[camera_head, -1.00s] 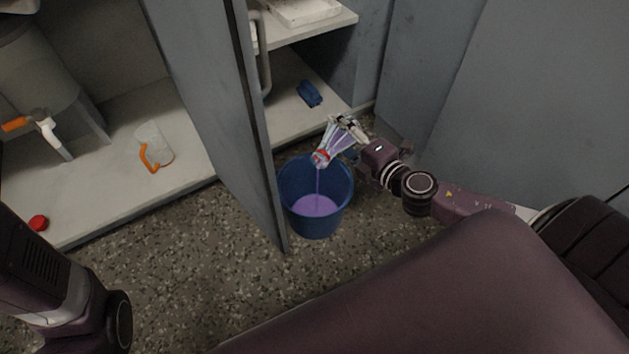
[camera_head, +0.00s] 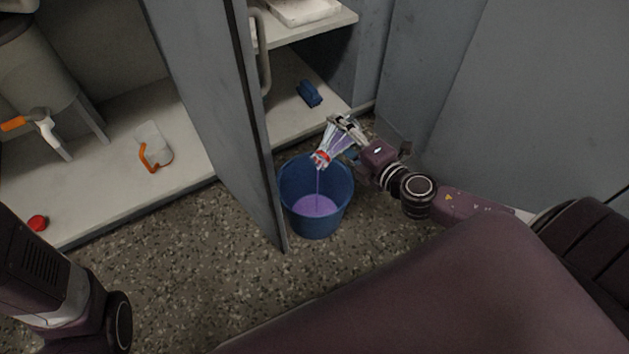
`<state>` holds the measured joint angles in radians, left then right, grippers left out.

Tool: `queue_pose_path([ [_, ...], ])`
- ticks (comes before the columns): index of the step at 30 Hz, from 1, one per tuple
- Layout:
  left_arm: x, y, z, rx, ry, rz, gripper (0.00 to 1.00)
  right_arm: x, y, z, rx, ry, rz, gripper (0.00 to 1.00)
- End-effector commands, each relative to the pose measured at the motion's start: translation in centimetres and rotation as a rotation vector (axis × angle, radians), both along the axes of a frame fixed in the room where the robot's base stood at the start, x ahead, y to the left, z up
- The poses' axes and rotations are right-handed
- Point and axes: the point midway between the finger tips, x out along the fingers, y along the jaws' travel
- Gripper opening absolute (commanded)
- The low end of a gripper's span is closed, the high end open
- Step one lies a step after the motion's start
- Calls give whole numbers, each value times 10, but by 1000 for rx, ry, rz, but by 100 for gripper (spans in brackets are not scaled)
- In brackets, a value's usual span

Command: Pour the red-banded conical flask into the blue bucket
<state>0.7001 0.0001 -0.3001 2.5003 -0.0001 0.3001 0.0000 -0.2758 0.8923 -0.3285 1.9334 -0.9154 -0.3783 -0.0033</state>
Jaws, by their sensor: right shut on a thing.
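The blue bucket (camera_head: 328,222) stands on the speckled floor beside the cabinet door, with purple liquid (camera_head: 317,206) in its bottom. The red-banded conical flask (camera_head: 325,153) is tipped over the bucket, its mouth pointing down and to the left. A thin purple stream runs from its mouth into the bucket. My right gripper (camera_head: 343,128) is shut on the flask near its base, above the bucket's back rim. Part of my left arm shows at the lower left, but its gripper is out of view.
A grey cabinet door (camera_head: 225,130) stands open just left of the bucket. A mug with an orange handle (camera_head: 153,143), a red cap (camera_head: 38,223) and a tank with an orange-handled tap (camera_head: 38,124) are at left. A blue object (camera_head: 309,93) lies on the cabinet's lower shelf.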

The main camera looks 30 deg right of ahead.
Motion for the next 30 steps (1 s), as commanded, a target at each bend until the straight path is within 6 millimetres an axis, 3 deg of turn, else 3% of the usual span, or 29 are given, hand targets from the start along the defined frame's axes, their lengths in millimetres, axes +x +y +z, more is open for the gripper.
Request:
queue_pose_path([
  [30, 0, 0, -5, 1, 1, 1, 40, -1, 1, 0, -44, -27, 0, 27],
])
